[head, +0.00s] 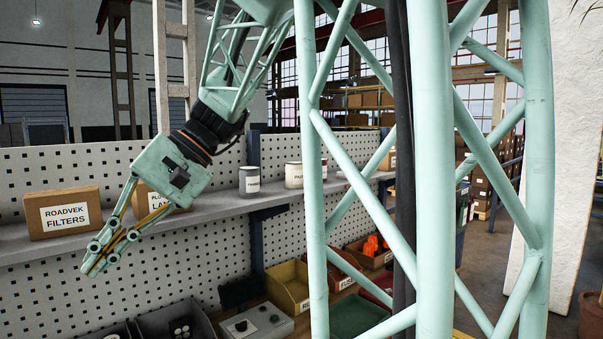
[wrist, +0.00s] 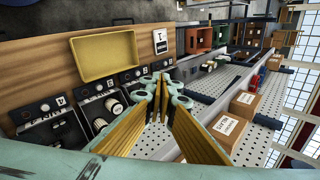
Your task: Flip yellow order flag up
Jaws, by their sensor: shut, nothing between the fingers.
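I cannot make out a yellow order flag in either view. My gripper (head: 92,268) hangs at the left in the head view, in front of the pegboard and pointing down and left. In the wrist view my gripper's fingertips (wrist: 163,84) are together in the middle, with nothing between them. Below and beyond the fingers, in the wrist view, is a row of black bins with white number labels (wrist: 60,101). A shallow yellow tray (wrist: 105,57) lies behind them on the wooden bench. The fingers hide part of the bin row.
A shelf (head: 225,208) carries a Roadvek Filters box (head: 62,213), another box and several cans. The air around the gripper is free.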

